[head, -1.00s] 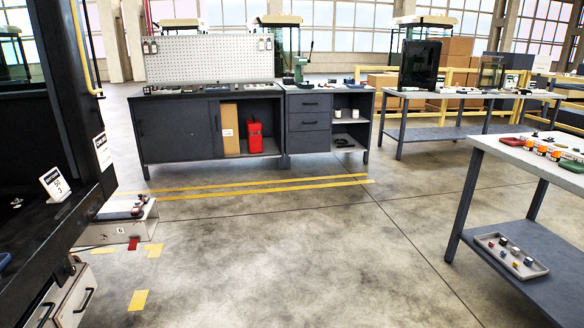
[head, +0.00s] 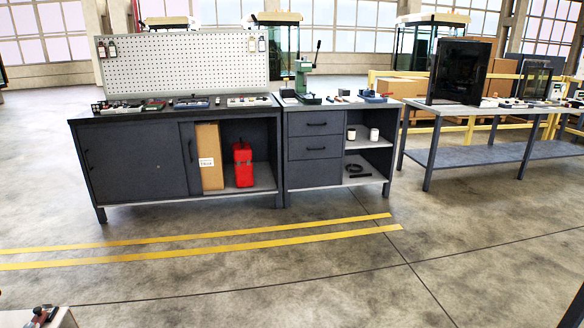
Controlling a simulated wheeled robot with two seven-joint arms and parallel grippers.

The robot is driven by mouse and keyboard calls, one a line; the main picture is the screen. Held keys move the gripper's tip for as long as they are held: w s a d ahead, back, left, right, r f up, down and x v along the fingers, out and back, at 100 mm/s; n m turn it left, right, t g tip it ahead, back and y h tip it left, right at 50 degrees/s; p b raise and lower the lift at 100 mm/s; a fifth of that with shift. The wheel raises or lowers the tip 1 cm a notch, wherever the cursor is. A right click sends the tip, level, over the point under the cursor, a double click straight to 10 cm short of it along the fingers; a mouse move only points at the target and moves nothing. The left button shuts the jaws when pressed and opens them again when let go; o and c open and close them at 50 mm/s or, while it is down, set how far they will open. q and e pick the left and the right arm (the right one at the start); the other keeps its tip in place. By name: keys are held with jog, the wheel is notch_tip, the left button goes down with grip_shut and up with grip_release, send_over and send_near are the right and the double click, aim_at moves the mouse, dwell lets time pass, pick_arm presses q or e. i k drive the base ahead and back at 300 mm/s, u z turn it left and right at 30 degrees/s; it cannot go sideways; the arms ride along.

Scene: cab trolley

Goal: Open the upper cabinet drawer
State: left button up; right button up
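The cabinet (head: 339,188) stands ahead, right of centre in the head view, beside the long workbench. Its left side has two dark grey drawers and a plain panel below them. The upper drawer (head: 336,123) is shut, with a dark horizontal bar handle (head: 316,124). The lower drawer (head: 302,147) is also shut and has a similar handle. Neither of my grippers shows in the head view, and the cabinet is some distance away across the floor.
A workbench (head: 130,165) with a pegboard adjoins the cabinet on the left. A red canister (head: 243,165) and a cardboard box (head: 208,155) sit inside it. A long table (head: 470,155) stands at right. The floor (head: 320,275) before the cabinet is clear, with yellow lines.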

aim_at(310, 118)
jog(key=i, duration=5.8)
jog(key=z, duration=0.35)
